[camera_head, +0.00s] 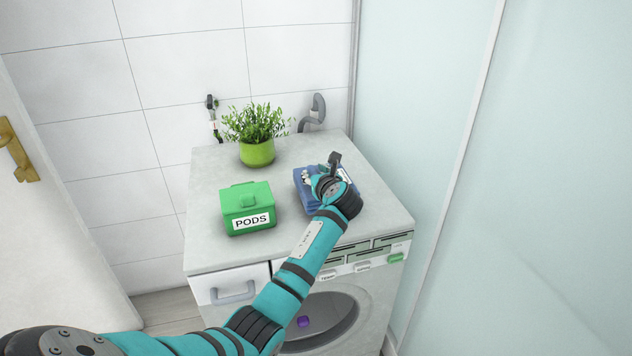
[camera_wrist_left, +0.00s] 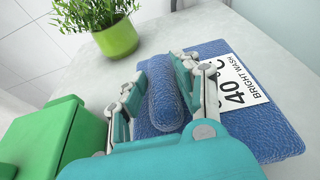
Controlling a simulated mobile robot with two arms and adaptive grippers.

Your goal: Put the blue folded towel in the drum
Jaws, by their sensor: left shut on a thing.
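The blue folded towel (camera_head: 307,200) lies on the counter top above the washing machine, right of the green box. In the left wrist view the towel (camera_wrist_left: 262,138) carries a white label reading "40°C BRIGHT WASH". My left gripper (camera_head: 325,179) is over the towel, its fingers shut on a raised blue roll of it (camera_wrist_left: 165,95). The drum (camera_head: 325,312) shows through the round front opening of the machine, partly hidden by my left arm. A small purple thing (camera_head: 303,322) is in the opening. My right gripper is not in view.
A green box marked PODS (camera_head: 248,208) stands left of the towel. A potted plant (camera_head: 256,150) stands at the back of the counter. A glass panel (camera_head: 540,200) rises along the right side. A drawer with a handle (camera_head: 233,290) is at the machine's front left.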

